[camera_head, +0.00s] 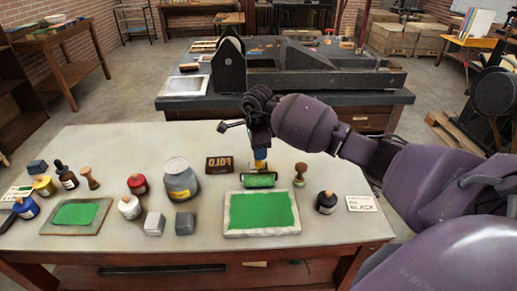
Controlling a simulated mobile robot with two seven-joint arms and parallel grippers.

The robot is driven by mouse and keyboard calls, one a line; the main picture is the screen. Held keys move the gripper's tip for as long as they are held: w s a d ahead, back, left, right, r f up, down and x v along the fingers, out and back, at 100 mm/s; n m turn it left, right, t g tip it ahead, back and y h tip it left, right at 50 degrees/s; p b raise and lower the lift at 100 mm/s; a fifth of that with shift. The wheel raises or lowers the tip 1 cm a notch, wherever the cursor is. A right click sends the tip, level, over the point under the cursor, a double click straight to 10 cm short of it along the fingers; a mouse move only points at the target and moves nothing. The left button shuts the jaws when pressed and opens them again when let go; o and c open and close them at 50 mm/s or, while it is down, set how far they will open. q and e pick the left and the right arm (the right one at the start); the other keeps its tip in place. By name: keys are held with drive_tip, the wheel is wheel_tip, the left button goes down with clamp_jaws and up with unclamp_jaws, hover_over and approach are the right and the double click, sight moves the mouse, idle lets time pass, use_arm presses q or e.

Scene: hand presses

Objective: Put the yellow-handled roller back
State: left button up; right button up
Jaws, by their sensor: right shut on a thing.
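The yellow-handled roller stands with its green-inked drum (258,181) low, at the far edge of the pale slab (233,224) with green ink on it. I cannot tell whether the drum touches the slab. My right gripper (260,146) points down from above and is shut on the roller's handle (260,156), hiding most of it. My left gripper is not in view.
A brown lettered block (219,164) and a grey tin (180,182) stand left of the roller. A wooden-handled stamp (300,174) and a black ink bottle (326,202) stand right. Several ink jars and another green-inked plate (51,229) are further left.

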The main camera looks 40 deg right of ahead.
idle(0.3)
drive_tip(key=o, duration=0.9)
drive_tip(key=shift+c, duration=0.2)
drive_tip(key=shift+o, duration=0.7)
drive_tip(key=shift+f, duration=0.1)
drive_tip(key=o, duration=0.6)
